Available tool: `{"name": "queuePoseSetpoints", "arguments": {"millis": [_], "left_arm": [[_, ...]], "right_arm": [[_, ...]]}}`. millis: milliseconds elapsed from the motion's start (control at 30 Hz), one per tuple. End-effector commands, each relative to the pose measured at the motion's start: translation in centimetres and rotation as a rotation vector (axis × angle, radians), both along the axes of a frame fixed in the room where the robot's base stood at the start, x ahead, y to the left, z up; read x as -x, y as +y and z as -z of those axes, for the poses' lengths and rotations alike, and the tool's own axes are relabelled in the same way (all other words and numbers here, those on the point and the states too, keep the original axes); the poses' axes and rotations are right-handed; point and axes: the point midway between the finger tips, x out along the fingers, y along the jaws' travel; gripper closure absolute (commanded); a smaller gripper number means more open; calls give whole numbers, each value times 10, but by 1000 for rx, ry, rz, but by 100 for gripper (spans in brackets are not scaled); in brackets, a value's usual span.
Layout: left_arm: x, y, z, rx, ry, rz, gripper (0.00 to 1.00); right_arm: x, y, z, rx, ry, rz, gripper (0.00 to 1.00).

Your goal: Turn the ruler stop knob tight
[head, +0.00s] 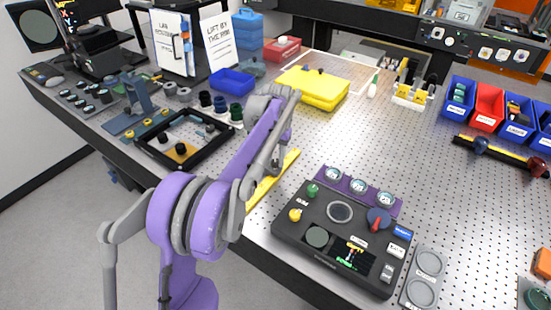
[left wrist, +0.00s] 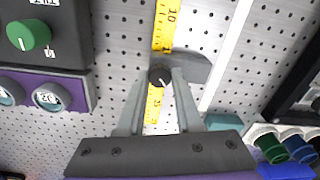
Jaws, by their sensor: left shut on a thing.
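A yellow ruler (head: 287,163) lies on the perforated bench top near its front edge, partly hidden by my left arm in the head view. In the left wrist view the ruler (left wrist: 166,25) runs through a grey stop block (left wrist: 190,66). A small dark round knob (left wrist: 159,74) with a pale mark stands at the block, over the ruler. My left gripper (left wrist: 158,79) is shut on this knob, one finger on each side. In the head view the arm hides the knob and most of the stop. My right gripper is not in view.
A black control box (head: 340,235) with knobs and a purple gauge strip (head: 358,188) stands right of the ruler. A black frame (head: 150,152) and small dark cups (head: 220,105) are to the left. A yellow case (head: 312,88) lies behind.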

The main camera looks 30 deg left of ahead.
Motion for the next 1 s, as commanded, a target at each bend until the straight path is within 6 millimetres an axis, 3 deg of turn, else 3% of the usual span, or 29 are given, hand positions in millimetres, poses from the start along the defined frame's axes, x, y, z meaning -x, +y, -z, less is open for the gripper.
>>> {"name": "queuePoseSetpoints", "arguments": {"millis": [500,1000], "left_arm": [[0,0,0,-1,0,457,100],[0,0,0,-1,1,665,100]], "right_arm": [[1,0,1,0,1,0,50],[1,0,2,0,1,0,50]]}}
